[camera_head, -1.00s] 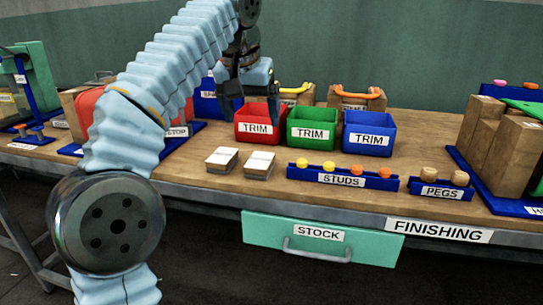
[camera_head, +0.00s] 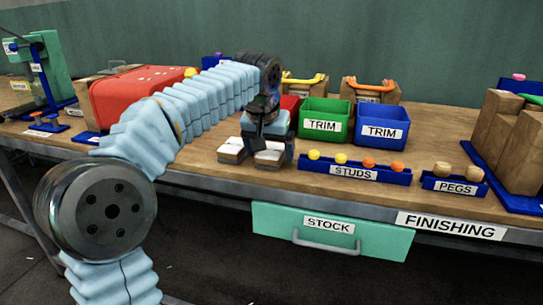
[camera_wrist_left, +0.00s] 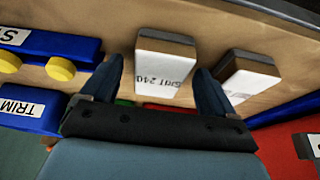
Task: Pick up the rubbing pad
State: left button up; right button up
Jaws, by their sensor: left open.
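Two small pads with white tops and dark undersides lie side by side on the wooden bench, the left one (camera_head: 232,150) and the right one (camera_head: 269,157). In the left wrist view the pad marked GRIT 240 (camera_wrist_left: 166,62) lies between the open fingertips, and the other pad (camera_wrist_left: 246,78) lies outside the right finger; its print is not readable. My left gripper (camera_head: 268,148) is open and points down over the right-hand pad; it also shows in the wrist view (camera_wrist_left: 160,88). I cannot tell whether the fingers touch the pad. My right gripper is out of view.
A blue STUDS tray (camera_head: 355,172) stands close to the right of the pads. Green (camera_head: 326,121) and blue (camera_head: 382,128) TRIM bins stand behind, with a red bin partly hidden by my arm. A red machine (camera_head: 135,95) is at left. The bench's front edge is close.

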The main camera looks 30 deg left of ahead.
pick_arm(q)
jog(key=c, duration=1.2)
notch_tip(320, 180, up, 3)
jog(key=shift+f, duration=0.2)
jog(key=s+d+r, duration=0.1)
jog(key=s+r, duration=0.2)
jog(key=s, duration=0.1)
jog(key=s+d+r, duration=0.2)
jog(key=s+r, duration=0.2)
jog(key=s, duration=0.1)
jog(key=s+d+r, duration=0.1)
jog(key=s+r, duration=0.2)
jog(key=s, duration=0.1)
jog(key=shift+s+d+r+b, duration=0.15)
jog(key=shift+d+b, duration=0.2)
jog(key=shift+b, duration=0.05)
